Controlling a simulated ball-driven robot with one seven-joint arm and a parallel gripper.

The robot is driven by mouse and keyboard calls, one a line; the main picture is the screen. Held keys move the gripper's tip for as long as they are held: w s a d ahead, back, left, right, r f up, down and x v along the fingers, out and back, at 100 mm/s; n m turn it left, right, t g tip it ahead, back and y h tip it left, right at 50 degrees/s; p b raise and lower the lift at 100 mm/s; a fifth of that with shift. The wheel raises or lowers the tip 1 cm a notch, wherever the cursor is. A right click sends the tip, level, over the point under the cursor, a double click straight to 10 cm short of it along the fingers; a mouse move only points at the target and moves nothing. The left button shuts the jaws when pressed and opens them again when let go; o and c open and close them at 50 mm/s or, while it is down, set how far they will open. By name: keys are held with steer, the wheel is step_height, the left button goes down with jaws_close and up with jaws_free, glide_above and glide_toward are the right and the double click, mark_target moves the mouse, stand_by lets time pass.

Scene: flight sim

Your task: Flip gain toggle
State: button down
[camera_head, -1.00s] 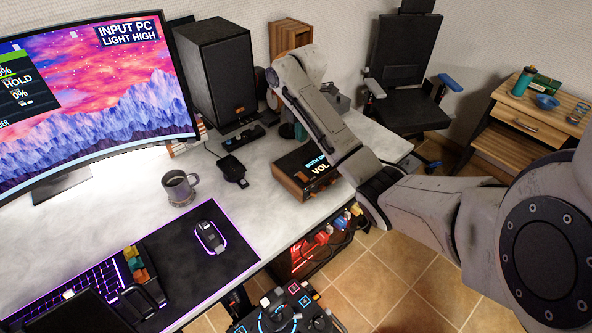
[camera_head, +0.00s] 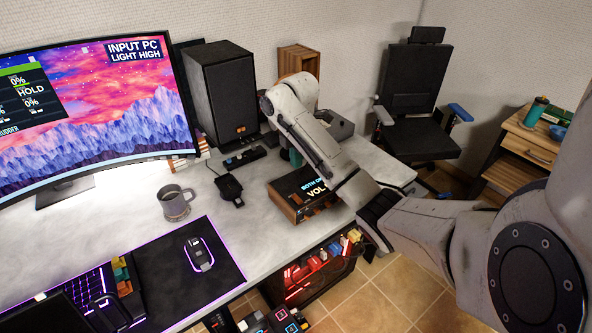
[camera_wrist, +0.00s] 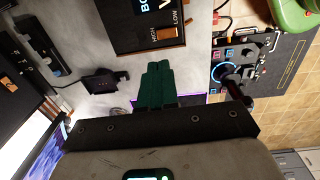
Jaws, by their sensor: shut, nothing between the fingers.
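A dark box with wooden sides (camera_head: 300,196) stands on the desk, its display reading "VOL" and part of another line. In the wrist view its panel (camera_wrist: 125,30) carries the labels HIGH and LOW beside a small orange-brown switch piece (camera_wrist: 171,32); I cannot tell surely which way it is set. My gripper (camera_wrist: 158,66) has green fingers closed together, empty, just short of the panel edge in the picture and apart from the switch. In the head view my gripper (camera_head: 296,158) shows only as a bit of green behind my arm.
A black speaker (camera_head: 225,92), a mug (camera_head: 175,204), a small black device (camera_head: 229,190) and a mouse (camera_head: 199,254) stand on the desk. The monitor (camera_head: 90,110) reads "INPUT PC, LIGHT HIGH". A button panel (camera_wrist: 260,60) lies beyond the desk edge.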

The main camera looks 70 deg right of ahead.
mark_target(295, 196)
steer(key=f+b, duration=0.1)
steer(key=f, duration=0.3)
steer(key=f+b, duration=0.1)
steer(key=f, duration=0.3)
steer(key=f+b, duration=0.1)
steer(key=f, duration=0.4)
steer(key=shift+w+d, duration=0.1)
steer(key=shift+w, duration=0.15)
steer(key=shift+f, duration=0.1)
steer(key=shift+s+a+r+p, duration=0.35)
steer(key=shift+s+p, duration=0.25)
steer(key=shift+p, duration=0.25)
